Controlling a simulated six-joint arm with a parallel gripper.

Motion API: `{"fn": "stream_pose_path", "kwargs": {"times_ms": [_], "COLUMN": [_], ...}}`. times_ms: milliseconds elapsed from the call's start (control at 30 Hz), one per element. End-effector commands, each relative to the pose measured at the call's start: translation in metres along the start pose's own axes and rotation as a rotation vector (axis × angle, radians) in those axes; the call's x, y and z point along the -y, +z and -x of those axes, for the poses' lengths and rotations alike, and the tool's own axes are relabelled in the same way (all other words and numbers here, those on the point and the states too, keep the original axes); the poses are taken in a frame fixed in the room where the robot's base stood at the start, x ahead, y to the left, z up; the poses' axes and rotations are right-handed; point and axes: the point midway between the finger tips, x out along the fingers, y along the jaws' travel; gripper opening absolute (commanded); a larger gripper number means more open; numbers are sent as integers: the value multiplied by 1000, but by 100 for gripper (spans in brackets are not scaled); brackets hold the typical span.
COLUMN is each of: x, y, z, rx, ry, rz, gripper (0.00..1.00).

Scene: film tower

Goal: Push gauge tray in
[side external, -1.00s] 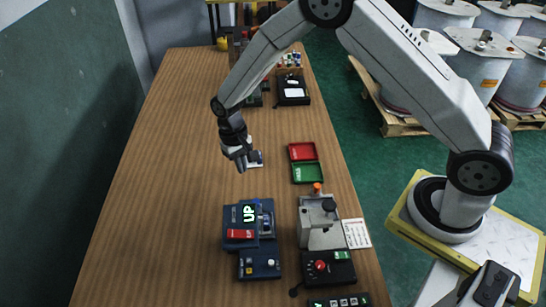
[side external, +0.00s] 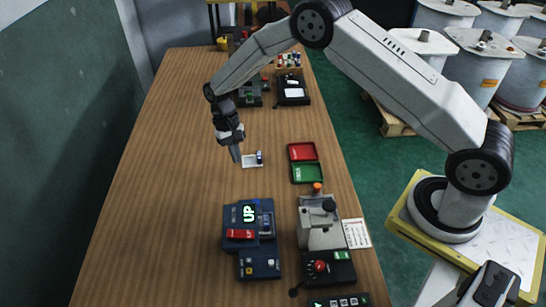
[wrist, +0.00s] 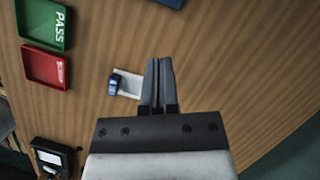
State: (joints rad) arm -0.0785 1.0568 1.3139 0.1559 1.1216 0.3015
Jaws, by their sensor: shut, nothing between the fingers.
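My gripper (side external: 236,158) points down over the wooden table, just left of a small white plate (side external: 246,164) with a small blue piece (side external: 260,157) at its right end. In the wrist view the shut fingers (wrist: 160,62) are empty, and the white plate (wrist: 130,84) and blue piece (wrist: 114,83) are close beside them. I cannot tell whether fingers and plate touch. A dark blue device (side external: 230,216) with a lit "UP" display and a red label stands nearer the camera. I cannot make out which part is the gauge tray.
A red tray (side external: 303,151) and a green tray (side external: 307,173) marked PASS lie right of the plate. A grey machine (side external: 318,225) and a control box (side external: 328,268) stand right of the blue device. The table's left side is clear.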

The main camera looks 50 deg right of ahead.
Motion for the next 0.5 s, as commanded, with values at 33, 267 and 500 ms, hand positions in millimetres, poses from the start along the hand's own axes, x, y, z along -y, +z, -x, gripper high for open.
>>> {"fn": "stream_pose_path", "kwargs": {"times_ms": [33, 267, 500], "x": [0, 0, 0], "y": [1, 1, 1], "z": [-6, -37, -74], "rx": [3, 5, 4], "ry": [1, 2, 2], "rz": [0, -1, 0], "gripper": [0, 0, 0]}}
